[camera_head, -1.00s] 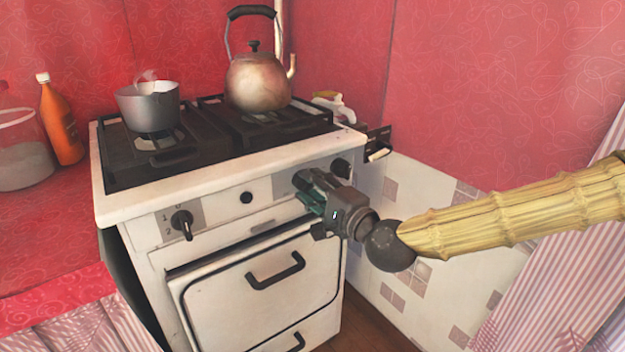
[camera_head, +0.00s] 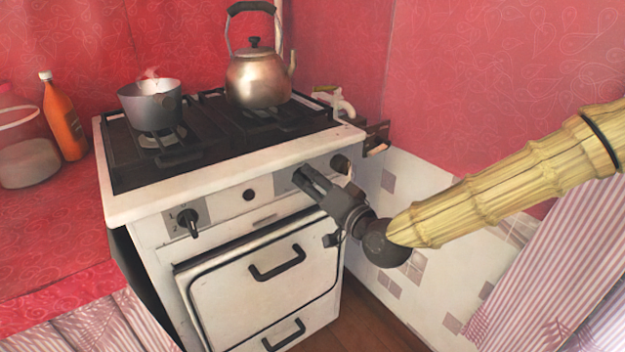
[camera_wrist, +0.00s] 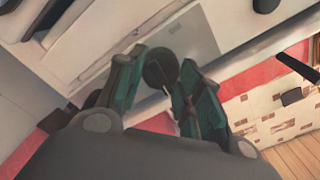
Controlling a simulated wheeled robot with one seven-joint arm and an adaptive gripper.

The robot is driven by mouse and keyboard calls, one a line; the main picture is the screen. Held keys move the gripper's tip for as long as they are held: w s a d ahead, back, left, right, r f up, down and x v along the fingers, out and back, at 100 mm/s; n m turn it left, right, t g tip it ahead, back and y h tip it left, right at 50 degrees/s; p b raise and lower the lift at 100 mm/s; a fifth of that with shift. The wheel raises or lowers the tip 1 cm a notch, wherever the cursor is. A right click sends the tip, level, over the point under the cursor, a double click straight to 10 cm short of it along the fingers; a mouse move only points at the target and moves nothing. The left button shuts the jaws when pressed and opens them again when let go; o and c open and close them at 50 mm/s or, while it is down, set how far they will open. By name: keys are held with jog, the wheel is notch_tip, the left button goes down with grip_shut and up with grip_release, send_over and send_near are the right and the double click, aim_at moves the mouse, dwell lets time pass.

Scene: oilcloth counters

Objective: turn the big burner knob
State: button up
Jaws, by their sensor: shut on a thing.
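The white stove (camera_head: 150,200) has a front panel with several dark knobs. My gripper (camera_head: 303,178) is at the right part of this panel, its fingers reaching to the grey plate there. In the wrist view, the teal fingers of my gripper (camera_wrist: 158,88) stand on both sides of a dark round knob (camera_wrist: 160,68) and are shut on it. In the head view the gripper hides this knob. Another dark knob (camera_head: 187,221) with numbers beside it is at the panel's left, and one more (camera_head: 340,163) is just right of my gripper.
A steaming pot (camera_head: 153,106) and a metal kettle (camera_head: 258,80) stand on the stove top. An oven door handle (camera_head: 277,263) sticks out below the panel. An orange bottle (camera_head: 63,120) and a clear jar (camera_head: 28,155) are on the red counter at left. A tiled wall is at right.

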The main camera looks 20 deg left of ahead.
jog(key=shift+n, duration=0.7)
jog(key=o, duration=1)
jog(key=v, duration=1.2)
